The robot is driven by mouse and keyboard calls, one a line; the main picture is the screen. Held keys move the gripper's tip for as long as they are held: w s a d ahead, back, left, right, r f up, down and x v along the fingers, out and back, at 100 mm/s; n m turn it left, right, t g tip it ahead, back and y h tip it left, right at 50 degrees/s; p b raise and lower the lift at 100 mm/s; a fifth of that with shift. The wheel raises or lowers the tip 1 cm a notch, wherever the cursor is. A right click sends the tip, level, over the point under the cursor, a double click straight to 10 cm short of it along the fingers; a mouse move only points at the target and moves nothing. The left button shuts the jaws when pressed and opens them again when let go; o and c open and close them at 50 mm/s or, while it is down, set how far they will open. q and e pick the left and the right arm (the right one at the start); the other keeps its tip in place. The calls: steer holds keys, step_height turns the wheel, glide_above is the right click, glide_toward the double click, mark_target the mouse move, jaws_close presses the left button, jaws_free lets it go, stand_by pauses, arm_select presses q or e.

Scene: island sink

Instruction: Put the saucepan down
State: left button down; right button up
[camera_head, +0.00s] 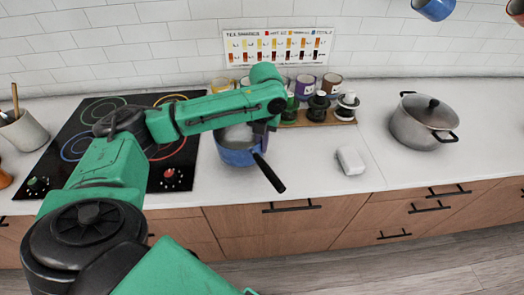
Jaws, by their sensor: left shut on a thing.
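The saucepan (238,157) is blue with a grey inside and a black handle (269,174) that points to the lower right. It is at the counter (320,178), just right of the hob; I cannot tell whether its base touches the surface. My left arm reaches across from the left, over the hob and the pan's top. My left gripper (261,142) is shut on the saucepan at its right side, near where the handle begins. The arm hides part of the pan's rim. My right gripper is not in view.
The black hob (170,178) with coloured rings lies to the left. A lidded grey pot (412,130) stands at the right. A white block (350,160) lies between. A wooden tray (335,121) with bottles and mugs is behind. A utensil crock (22,131) stands far left. The front right counter is clear.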

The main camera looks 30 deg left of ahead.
arm_select(q)
steer(key=shift+f, duration=1.85)
steer(key=c, duration=1)
jaws_free()
steer(key=shift+f, duration=0.1)
step_height(320, 180, up, 12)
steer(key=b, duration=0.2)
steer(key=shift+d, duration=0.3)
